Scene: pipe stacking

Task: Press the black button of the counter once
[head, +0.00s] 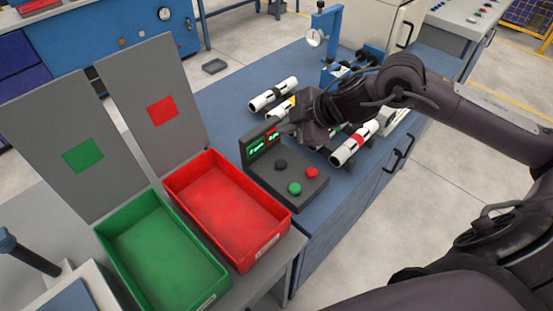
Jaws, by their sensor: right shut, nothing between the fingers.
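The counter (268,178) is a dark grey box on the blue workbench, with a lit display (262,144) showing green and red characters at its back. Its black button (281,165) lies nearest the display, with a green button (294,188) in front and a red button (312,173) to the right. My right gripper (286,128) reaches in from the right, above and behind the black button near the display's right end. It is shut and empty, and apart from the black button. The left gripper is not in view.
A red bin (228,205) and a green bin (160,250) stand left of the counter, with upright grey panels behind them. White pipes (273,94) lie on the workbench (225,97) behind the counter; another, red-banded pipe (348,150) lies under my right arm.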

